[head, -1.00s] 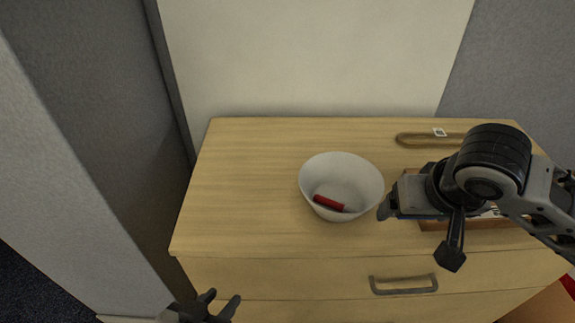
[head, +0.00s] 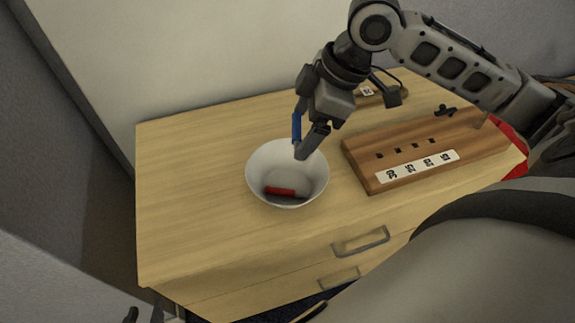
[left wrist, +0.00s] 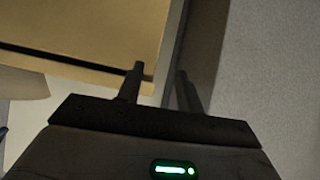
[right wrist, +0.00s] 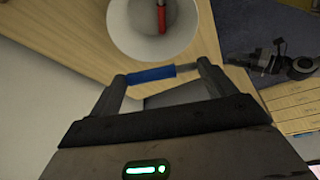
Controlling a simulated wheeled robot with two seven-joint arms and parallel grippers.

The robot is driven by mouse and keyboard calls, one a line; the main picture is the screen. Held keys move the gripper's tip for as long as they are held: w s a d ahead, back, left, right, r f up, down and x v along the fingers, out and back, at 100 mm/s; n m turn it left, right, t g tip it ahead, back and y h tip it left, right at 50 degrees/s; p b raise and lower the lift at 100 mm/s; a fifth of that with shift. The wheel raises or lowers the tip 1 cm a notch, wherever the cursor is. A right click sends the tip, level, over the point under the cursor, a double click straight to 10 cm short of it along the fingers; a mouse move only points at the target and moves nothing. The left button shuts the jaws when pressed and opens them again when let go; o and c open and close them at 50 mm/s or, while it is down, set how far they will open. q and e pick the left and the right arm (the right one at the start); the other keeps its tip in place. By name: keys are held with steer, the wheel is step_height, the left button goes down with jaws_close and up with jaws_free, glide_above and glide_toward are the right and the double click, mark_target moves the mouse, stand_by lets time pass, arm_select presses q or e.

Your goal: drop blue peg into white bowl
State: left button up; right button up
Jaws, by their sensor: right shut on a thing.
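The white bowl (head: 256,176) stands on the wooden cabinet top, with a red peg (head: 281,191) lying inside it. My right gripper (head: 303,136) is shut on the blue peg (head: 296,127) and holds it above the bowl's back right rim. In the right wrist view the blue peg (right wrist: 152,74) lies crosswise between the fingertips, and the bowl (right wrist: 125,32) is beyond it with the red peg (right wrist: 162,18) inside. My left gripper (head: 145,314) is at the bottom left edge, away from the bowl. In the left wrist view its fingers (left wrist: 160,78) are apart and empty.
A wooden board (head: 385,165) with several holes and a numbered white strip (head: 418,171) lies right of the bowl. Drawer handles (head: 360,241) are on the cabinet front. The top left of the bowl is clear.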

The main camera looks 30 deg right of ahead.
steer(key=shift+d+r+n, duration=0.15)
steer(key=shift+r+n, duration=0.15)
arm_select(q)
steer(key=f+b, duration=0.1)
steer(key=b, duration=0.1)
steer(key=f+b, duration=0.1)
steer(key=b, duration=0.2)
steer(key=d+f+b, duration=0.1)
steer(key=b, duration=0.1)
steer(key=shift+w+f+h+b, duration=0.3)
steer(key=shift+b, duration=0.1)
steer(key=shift+r+t, duration=0.1)
steer(key=shift+t, duration=0.2)
arm_select(e)
step_height(320, 180, down, 6)
arm_select(q)
steer(key=shift+d+r+n, duration=0.15)
steer(key=shift+r+n, duration=0.05)
steer(key=shift+n, duration=0.1)
arm_select(e)
steer(key=shift+r, duration=0.1)
steer(key=o, duration=0.9)
steer(key=shift+c, duration=0.2)
steer(key=shift+s, duration=0.1)
